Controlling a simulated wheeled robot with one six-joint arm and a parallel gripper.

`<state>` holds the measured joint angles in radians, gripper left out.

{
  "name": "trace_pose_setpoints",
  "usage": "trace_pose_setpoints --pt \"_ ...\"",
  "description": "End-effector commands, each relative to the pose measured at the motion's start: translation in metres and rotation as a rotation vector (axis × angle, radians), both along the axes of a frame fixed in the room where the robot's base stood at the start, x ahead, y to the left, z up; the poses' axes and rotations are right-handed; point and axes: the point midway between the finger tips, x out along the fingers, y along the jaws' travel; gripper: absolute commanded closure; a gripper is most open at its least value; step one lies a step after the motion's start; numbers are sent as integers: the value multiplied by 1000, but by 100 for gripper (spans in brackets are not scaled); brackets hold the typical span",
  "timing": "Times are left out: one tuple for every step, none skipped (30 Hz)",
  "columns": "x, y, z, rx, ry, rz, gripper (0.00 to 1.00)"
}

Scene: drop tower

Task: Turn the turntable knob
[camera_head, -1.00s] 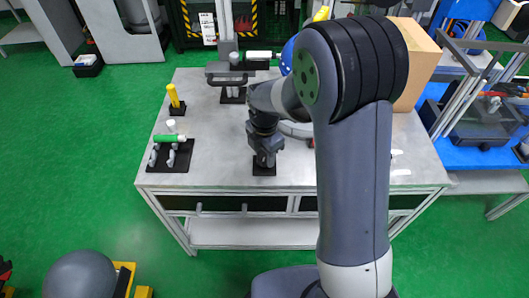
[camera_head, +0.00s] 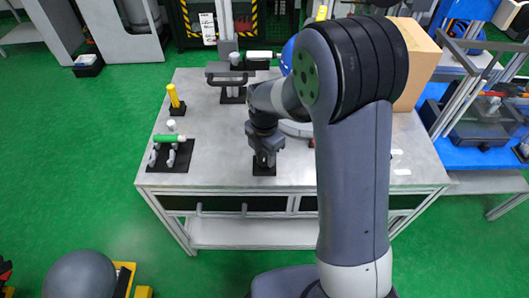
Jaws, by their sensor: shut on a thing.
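My gripper (camera_head: 265,157) points down at the front middle of the grey table (camera_head: 220,178). It is shut on a small upright knob that stands on a square black base (camera_head: 264,171). The jaws hide most of the knob, so its shape and angle cannot be told. My arm comes in from the right and covers part of the table behind and to the right of the gripper.
At the left are a green cylinder (camera_head: 169,138) on a black stand and a yellow post (camera_head: 174,97). A grey handle fixture (camera_head: 232,82) stands behind the gripper. A cardboard box (camera_head: 419,62) stands back right.

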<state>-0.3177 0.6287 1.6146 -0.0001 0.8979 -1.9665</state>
Motion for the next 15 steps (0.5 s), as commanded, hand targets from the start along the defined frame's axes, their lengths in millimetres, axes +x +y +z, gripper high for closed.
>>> trace_pose_setpoints --pt "-1 0 -2 -2 5 4 80" --pt "-1 0 -2 -2 5 6 80" --pt "-1 0 -2 -2 5 9 80" --pt "-1 0 -2 -2 5 10 80" --pt "-1 0 -2 -2 5 12 80" --pt "-1 0 -2 -2 5 15 80" --pt "-1 0 -2 -2 5 17 80" --pt "-1 0 -2 -2 5 19 80" --pt "-1 0 -2 -2 5 22 80" --pt "-1 0 -2 -2 5 24 80" --pt "-1 0 -2 -2 5 25 80" --pt "-1 0 -2 -2 5 28 80" --pt "-1 0 -2 -2 5 29 80" --pt "-1 0 -2 -2 5 31 80" --pt "-1 0 -2 -2 5 33 80"
